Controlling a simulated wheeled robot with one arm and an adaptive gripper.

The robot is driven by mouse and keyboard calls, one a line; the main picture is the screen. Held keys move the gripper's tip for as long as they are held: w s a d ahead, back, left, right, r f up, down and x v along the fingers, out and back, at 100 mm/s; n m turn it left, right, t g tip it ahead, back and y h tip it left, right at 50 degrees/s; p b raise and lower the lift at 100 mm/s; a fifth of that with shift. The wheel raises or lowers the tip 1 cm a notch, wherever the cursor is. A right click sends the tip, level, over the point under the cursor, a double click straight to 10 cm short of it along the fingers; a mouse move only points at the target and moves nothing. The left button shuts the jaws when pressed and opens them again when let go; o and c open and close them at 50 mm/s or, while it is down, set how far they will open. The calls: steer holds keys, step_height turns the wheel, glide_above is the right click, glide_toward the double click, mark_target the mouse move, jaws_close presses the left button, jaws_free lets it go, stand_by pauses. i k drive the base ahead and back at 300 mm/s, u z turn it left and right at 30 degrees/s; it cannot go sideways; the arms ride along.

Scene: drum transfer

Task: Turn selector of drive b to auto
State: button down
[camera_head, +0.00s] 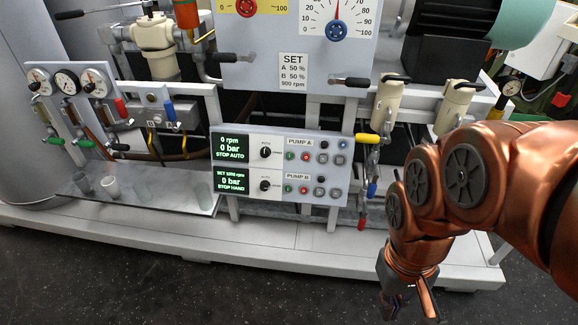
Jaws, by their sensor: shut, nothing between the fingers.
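The control panel (333,190) has a PUMP A row above a PUMP B row. The black selector knob of PUMP B (265,186) sits on the lower row, just right of its green display (231,181), which reads 0 bar and STOP HAND. The knob's exact pointer direction is too small to tell. The PUMP A selector (265,153) sits above it, beside a display (230,147) reading 0 rpm, 0 bar, STOP AUTO. My gripper (408,304) hangs low at the right, pointing down, shut and empty, well apart from the panel. Its fingertips are partly hard to see.
Small round buttons (304,190) lie right of the PUMP B knob. Valves with yellow, blue and red handles (368,138) hang right of the panel. A white base rail (250,250) runs below; the dark floor in front is clear.

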mark_target(265, 185)
steer(key=z, duration=1.05)
steer(key=i, duration=0.5)
steer(key=u, duration=3.6)
